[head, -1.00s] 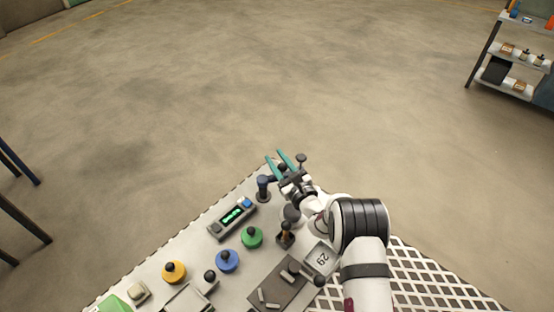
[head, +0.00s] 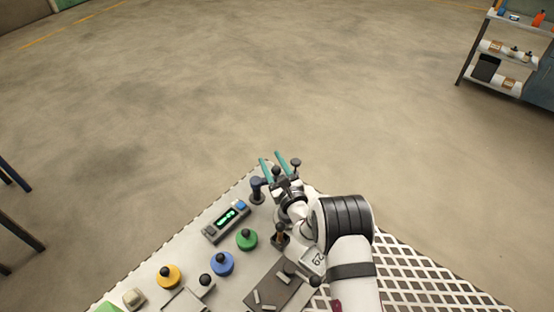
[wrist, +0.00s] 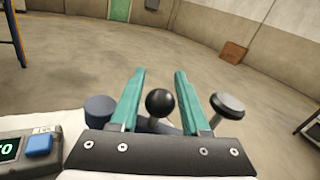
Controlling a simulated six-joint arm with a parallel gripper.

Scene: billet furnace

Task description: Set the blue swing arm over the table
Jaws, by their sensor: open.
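The blue swing arm stands at the far corner of the table (head: 185,249). Its dark blue post (head: 257,193) shows left of my gripper in the head view, and its round top (wrist: 98,109) shows left of the fingers in the wrist view. The arm reaches right from the post, low behind the fingers. A black ball knob (wrist: 160,102) on it stands between my teal fingertips in the wrist view. My gripper (head: 273,166) is open, with a gap on both sides of the knob. A dark disc on a stem (wrist: 229,105) stands right of the fingers.
A display box with a blue button (head: 226,221) lies left of the post. Green (head: 246,240), blue (head: 222,264) and yellow (head: 168,277) knobbed discs stand further left. A mesh surface (head: 420,290) lies right. Open floor lies beyond the table.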

